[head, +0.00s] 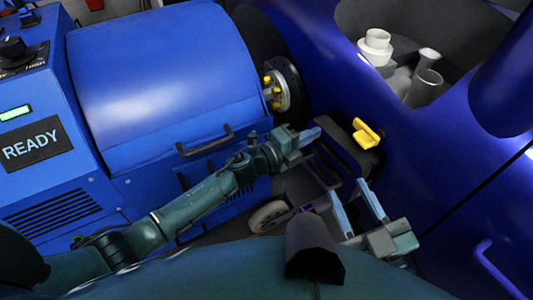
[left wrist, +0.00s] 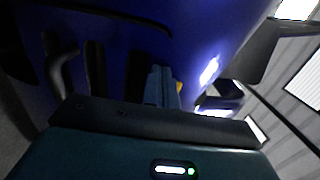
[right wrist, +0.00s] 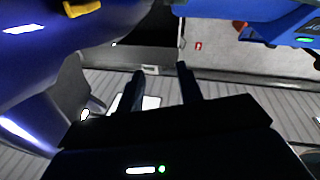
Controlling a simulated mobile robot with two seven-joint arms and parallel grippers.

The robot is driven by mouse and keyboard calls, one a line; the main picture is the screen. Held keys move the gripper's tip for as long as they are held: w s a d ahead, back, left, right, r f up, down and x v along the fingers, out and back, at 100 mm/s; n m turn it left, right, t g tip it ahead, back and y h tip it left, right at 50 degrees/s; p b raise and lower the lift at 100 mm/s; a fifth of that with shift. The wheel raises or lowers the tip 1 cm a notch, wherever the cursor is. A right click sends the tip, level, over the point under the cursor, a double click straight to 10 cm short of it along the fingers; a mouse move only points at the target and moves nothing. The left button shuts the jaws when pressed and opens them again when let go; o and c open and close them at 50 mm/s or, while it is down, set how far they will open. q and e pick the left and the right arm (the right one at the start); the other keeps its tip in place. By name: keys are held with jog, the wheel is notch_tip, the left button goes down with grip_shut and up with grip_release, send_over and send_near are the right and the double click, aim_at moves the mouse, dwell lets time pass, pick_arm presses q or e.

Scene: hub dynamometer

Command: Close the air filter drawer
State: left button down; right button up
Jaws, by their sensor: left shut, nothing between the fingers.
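A dark drawer-like box (head: 345,157) juts from the blue car body, with a yellow handle (head: 368,134) on top. I take it for the air filter drawer, but cannot tell how far out it is. My left gripper (head: 311,135) is shut and empty beside the box's upper left; whether it touches is unclear. Its fingers show together in the left wrist view (left wrist: 160,86). My right gripper (head: 358,202) is open and empty below the box, fingers spread and pointing up. The fingers also show apart in the right wrist view (right wrist: 160,85).
A blue machine (head: 160,80) with a READY panel (head: 37,144) and a black bar handle (head: 204,140) fills the left. A hub with yellow studs (head: 278,90) is above my left gripper. The car's open cavity (head: 460,50) holds white and grey cylinders (head: 377,45).

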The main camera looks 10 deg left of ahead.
aim_at(334, 124)
pick_arm(q)
jog(key=b+x, duration=0.2)
jog(key=x, duration=0.5)
jog(key=shift+s+d, duration=0.1)
jog(key=shift+d, duration=0.2)
jog(key=shift+d+r, duration=0.1)
jog(key=shift+d, duration=0.05)
jog(key=shift+r, duration=0.1)
pick_arm(e)
jog(key=shift+a+r+m+y, duration=0.3)
jog(key=shift+a+r, duration=0.05)
pick_arm(q)
jog(key=shift+r, duration=0.1)
pick_arm(e)
jog(key=shift+w, duration=0.1)
